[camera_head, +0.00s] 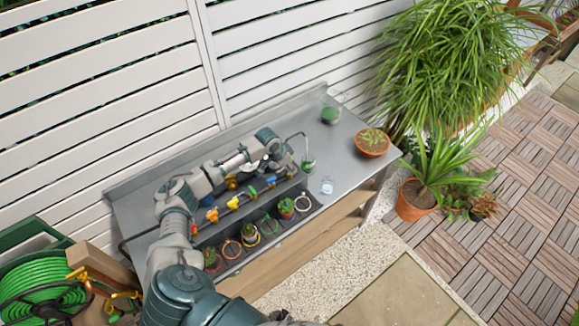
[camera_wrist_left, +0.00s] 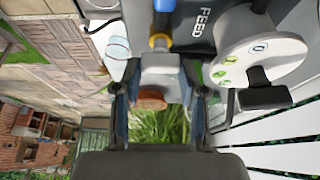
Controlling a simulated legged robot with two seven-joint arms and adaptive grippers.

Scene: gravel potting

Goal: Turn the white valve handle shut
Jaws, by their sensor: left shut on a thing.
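My left arm comes in from the left over the grey bench, and its gripper (camera_head: 282,156) is at the right end of the row of coloured valves. In the left wrist view the gripper (camera_wrist_left: 160,82) has its fingers on both sides of a pale white-grey block, which I take as the white valve handle (camera_wrist_left: 160,68). The gripper is shut on it. The handle's exact angle is hard to tell. A yellow part (camera_wrist_left: 160,41) and a blue part (camera_wrist_left: 164,6) show just beyond it. In the head view the gripper hides the handle.
A black box marked FEED with a white dial (camera_wrist_left: 262,48) stands close beside the gripper. Potted cacti (camera_head: 286,207) line the bench front. A glass (camera_head: 327,186), a green-filled jar (camera_head: 330,114) and a terracotta pot (camera_head: 371,143) stand to the right. A slatted fence closes the back.

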